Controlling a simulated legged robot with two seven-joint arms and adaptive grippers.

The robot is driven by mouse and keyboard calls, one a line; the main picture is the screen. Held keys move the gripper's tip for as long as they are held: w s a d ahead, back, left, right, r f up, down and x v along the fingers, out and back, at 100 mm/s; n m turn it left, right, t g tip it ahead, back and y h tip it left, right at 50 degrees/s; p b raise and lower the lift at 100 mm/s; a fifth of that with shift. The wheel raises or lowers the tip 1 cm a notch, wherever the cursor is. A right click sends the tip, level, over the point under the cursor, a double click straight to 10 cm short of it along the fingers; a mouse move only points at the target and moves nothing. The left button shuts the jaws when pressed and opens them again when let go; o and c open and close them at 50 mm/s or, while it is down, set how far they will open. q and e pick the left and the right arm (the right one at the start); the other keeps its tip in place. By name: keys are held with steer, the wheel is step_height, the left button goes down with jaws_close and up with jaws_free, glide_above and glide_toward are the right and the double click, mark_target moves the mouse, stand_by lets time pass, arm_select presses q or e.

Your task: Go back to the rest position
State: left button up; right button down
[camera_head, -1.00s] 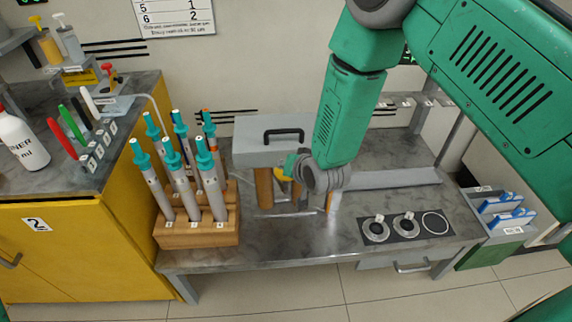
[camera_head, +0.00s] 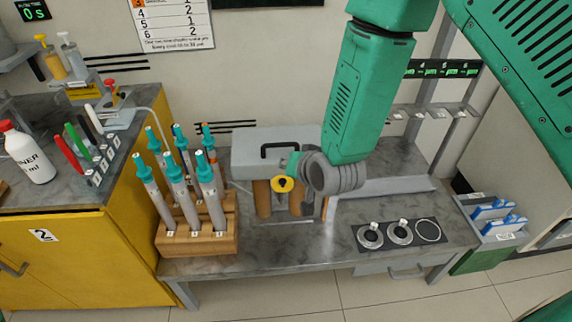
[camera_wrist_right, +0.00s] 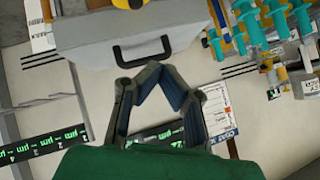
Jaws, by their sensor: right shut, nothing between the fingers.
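My right arm enters the head view from the upper right. Its grey wrist (camera_head: 338,173) is above the grey bench, in front of the grey box with a black handle (camera_head: 265,140). The grey box also shows just beyond the fingertips in that view (camera_wrist_right: 95,65). My left gripper is in neither view.
A wooden rack (camera_head: 195,240) with several teal-topped rods stands left of the wrist. A yellow round part (camera_head: 282,184) shows beside the wrist. A black plate (camera_head: 400,236) with round fixtures lies at right. The bench's front middle is clear.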

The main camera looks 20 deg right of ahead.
steer(key=s+d+f+n+g, duration=0.2)
steer(key=s+f, duration=0.3)
steer(key=s, duration=0.6)
steer(key=s+d+f+n+g+b, duration=0.1)
steer(key=s+d+f+n+g, duration=0.1)
steer(key=s+f, duration=0.4)
steer(key=s+d+f+n+g+h, duration=0.1)
steer(key=s+f+g, duration=0.4)
steer(key=s, duration=1)
steer(key=d+f+n, duration=0.1)
steer(key=d, duration=0.1)
steer(key=shift+s+d+f+g+b, duration=0.25)
steer(key=shift+s+d+g+b, duration=0.05)
steer(key=shift+s+g+b, duration=0.1)
steer(key=shift+w, duration=0.2)
